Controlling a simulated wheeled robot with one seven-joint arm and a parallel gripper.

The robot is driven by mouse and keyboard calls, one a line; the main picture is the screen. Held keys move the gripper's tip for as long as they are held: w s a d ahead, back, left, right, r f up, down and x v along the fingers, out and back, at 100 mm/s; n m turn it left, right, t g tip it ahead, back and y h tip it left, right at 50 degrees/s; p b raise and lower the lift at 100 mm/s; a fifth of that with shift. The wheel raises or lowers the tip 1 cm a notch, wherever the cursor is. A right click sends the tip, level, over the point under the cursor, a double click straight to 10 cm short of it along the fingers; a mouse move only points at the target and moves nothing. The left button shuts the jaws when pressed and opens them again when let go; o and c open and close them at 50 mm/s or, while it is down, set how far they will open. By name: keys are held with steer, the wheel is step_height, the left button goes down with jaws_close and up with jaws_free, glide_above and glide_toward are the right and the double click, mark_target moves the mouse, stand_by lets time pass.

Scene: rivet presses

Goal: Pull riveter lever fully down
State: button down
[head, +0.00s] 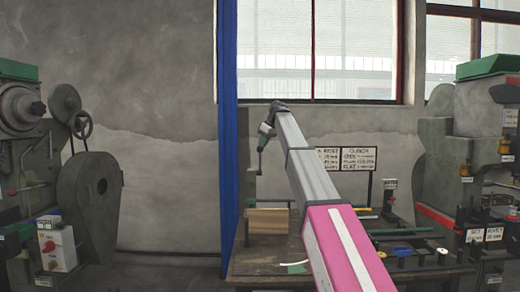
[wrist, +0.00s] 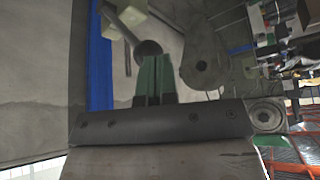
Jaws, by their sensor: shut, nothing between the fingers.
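My gripper (head: 266,136) is at the end of the outstretched arm, above the bench and pointing down. In the wrist view its green fingers (wrist: 155,80) are together with nothing between them. The riveter lever (wrist: 121,25) is a thin grey rod with a dark round knob (wrist: 148,48) right at the fingertips. I cannot tell whether the fingers touch the knob. In the head view the lever (head: 259,164) stands nearly upright, knob at its top under my gripper. A pale block (wrist: 131,13) shows near its lower end. Much of the riveter is hard to make out.
The workbench (head: 262,268) carries a wooden block (head: 268,221) and several small tools. A blue post (head: 229,140) stands close left of my gripper. Large presses stand at left (head: 90,200) and right (head: 485,150). A sign (head: 346,159) stands behind the bench.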

steer(key=shift+s+f, duration=0.35)
steer(key=shift+s, duration=0.2)
steer(key=shift+s+f, duration=0.5)
steer(key=shift+s, duration=0.2)
steer(key=shift+s+f, duration=0.55)
steer(key=shift+s, duration=0.2)
steer(key=shift+s+f, duration=0.5)
steer(key=shift+s, duration=0.25)
steer(key=shift+s+f, duration=0.5)
steer(key=shift+s, duration=0.25)
